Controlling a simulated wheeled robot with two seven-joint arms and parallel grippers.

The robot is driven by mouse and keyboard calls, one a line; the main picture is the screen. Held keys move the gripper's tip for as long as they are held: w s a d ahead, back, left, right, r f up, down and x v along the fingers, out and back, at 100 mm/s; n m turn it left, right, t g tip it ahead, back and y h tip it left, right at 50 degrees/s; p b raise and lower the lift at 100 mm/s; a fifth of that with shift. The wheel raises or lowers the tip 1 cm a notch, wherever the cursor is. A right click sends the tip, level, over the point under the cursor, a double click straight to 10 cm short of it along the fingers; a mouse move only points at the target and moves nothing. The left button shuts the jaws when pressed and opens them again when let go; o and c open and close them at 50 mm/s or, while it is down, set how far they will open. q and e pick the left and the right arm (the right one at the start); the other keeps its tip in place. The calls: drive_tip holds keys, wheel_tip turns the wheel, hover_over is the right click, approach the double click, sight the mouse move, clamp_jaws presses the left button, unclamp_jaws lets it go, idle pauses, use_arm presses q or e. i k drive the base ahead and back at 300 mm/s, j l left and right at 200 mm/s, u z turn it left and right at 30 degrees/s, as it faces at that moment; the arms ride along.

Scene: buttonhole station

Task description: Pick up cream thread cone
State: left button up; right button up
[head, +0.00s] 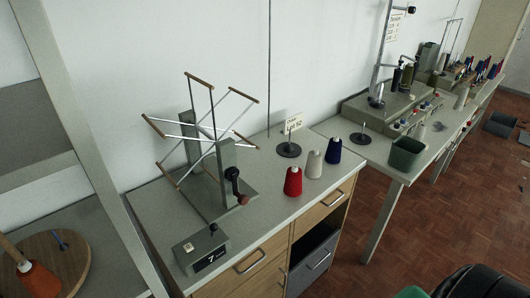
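The cream thread cone (313,164) stands upright on the grey worktop, between a red cone (293,182) on its left and a dark blue cone (333,150) on its right. The three cones stand close together in a slanting row near the front edge, above the wooden drawers. Neither of my grippers is visible in the head view.
A yarn winder (206,140) with spread arms stands left of the cones. A dark spindle stand (289,149) is behind them. A small counter box (202,250) sits at the front left. A green bin (405,155) stands on the right-hand table (386,167).

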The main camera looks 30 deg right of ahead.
sight(313, 168)
drive_tip(key=l+u, duration=0.25)
drive_tip(key=l, duration=0.35)
drive_tip(key=l+u, duration=0.2)
drive_tip(key=l, duration=0.45)
drive_tip(key=l+u, duration=0.25)
drive_tip(key=l, duration=0.4)
drive_tip(key=k+l+u, duration=0.25)
drive_tip(key=l, duration=0.35)
drive_tip(key=i, duration=0.1)
